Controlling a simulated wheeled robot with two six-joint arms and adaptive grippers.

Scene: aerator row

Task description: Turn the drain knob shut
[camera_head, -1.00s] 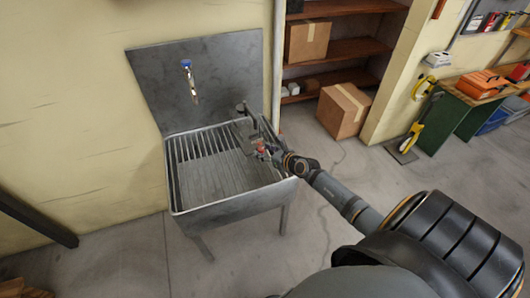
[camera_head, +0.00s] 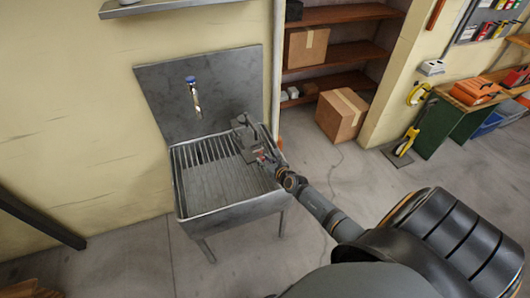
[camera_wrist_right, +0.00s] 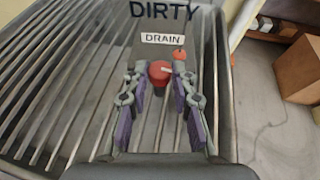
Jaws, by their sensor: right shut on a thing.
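The red drain knob (camera_wrist_right: 159,72) sits below a white "DRAIN" label (camera_wrist_right: 162,38) in the right wrist view. A pale mark shows on it. My right gripper (camera_wrist_right: 158,84) has one finger on each side of the knob and is shut on it. In the head view my right gripper (camera_head: 246,134) is at the right side of the slatted metal sink (camera_head: 231,218), and the knob cannot be made out clearly there. My left gripper is not in view.
A smaller red-orange part (camera_wrist_right: 179,55) is close to the right finger. A blue-topped tap (camera_head: 194,97) hangs on the metal backsplash (camera_head: 160,95). A cardboard box (camera_head: 341,115) stands on the floor by the shelves.

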